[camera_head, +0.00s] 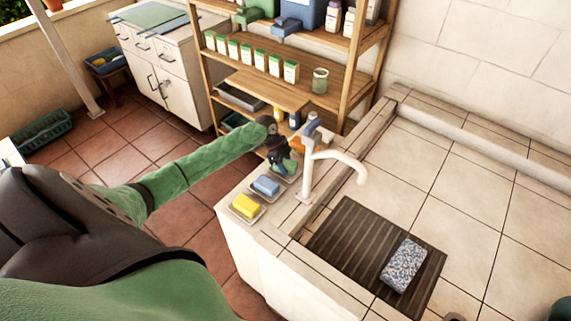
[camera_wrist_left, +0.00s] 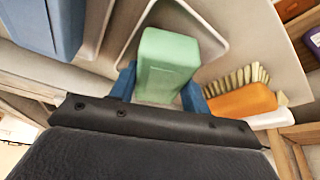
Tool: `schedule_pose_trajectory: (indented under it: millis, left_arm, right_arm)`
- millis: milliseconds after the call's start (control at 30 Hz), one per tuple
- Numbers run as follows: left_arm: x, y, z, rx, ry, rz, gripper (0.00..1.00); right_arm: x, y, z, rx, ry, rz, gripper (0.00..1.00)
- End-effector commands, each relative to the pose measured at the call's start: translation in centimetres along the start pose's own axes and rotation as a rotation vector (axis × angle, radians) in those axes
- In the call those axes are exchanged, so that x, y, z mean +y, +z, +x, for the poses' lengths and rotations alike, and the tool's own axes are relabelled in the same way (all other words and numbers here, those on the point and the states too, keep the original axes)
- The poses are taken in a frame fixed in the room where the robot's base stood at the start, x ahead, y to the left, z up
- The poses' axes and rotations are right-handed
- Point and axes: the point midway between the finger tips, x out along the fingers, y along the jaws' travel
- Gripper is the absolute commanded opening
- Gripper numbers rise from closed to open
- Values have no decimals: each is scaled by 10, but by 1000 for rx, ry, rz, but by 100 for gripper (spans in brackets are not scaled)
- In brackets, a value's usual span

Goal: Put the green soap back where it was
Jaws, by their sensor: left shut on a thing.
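My left gripper (camera_head: 281,158) is shut on the green soap (camera_head: 290,166) at the far end of the row of soaps on the washbasin's left ledge. In the left wrist view the pale green soap (camera_wrist_left: 167,62) sits between the blue fingertips. A white soap dish (camera_wrist_left: 218,40) shows behind it; I cannot tell whether the soap touches the dish. The blue soap (camera_head: 266,185) and the yellow soap (camera_head: 245,205) lie in their own dishes nearer the front. The blue soap also shows in the left wrist view (camera_wrist_left: 45,22). My right gripper is not in view.
The white tap (camera_head: 309,165) stands just right of the gripper. An orange brush (camera_wrist_left: 240,100) lies beside the green soap's dish. A wooden shelf (camera_head: 265,95) stands behind. A speckled sponge (camera_head: 403,264) lies on the dark slatted mat (camera_head: 345,240) in the basin.

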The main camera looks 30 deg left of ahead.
Motion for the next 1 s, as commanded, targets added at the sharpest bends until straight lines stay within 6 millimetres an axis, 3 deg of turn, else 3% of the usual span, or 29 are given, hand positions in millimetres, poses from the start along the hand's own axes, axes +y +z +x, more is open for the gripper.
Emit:
schedule_pose_trajectory:
  millis: [133,167,267,767,900,1000]
  left_arm:
    - [0,1,2,0,-1,0,3]
    - [0,1,2,0,0,0,49]
    - [0,1,2,0,0,0,68]
    - [-1,-2,-5,0,-2,0,69]
    - [-1,0,-16,0,-2,0,69]
    - [-1,1,-30,-2,-3,2,69]
  right_arm:
    - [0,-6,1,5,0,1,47]
    - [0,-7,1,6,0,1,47]
    - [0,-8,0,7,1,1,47]
    - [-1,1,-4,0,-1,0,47]
    - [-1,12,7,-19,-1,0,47]
    - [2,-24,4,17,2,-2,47]
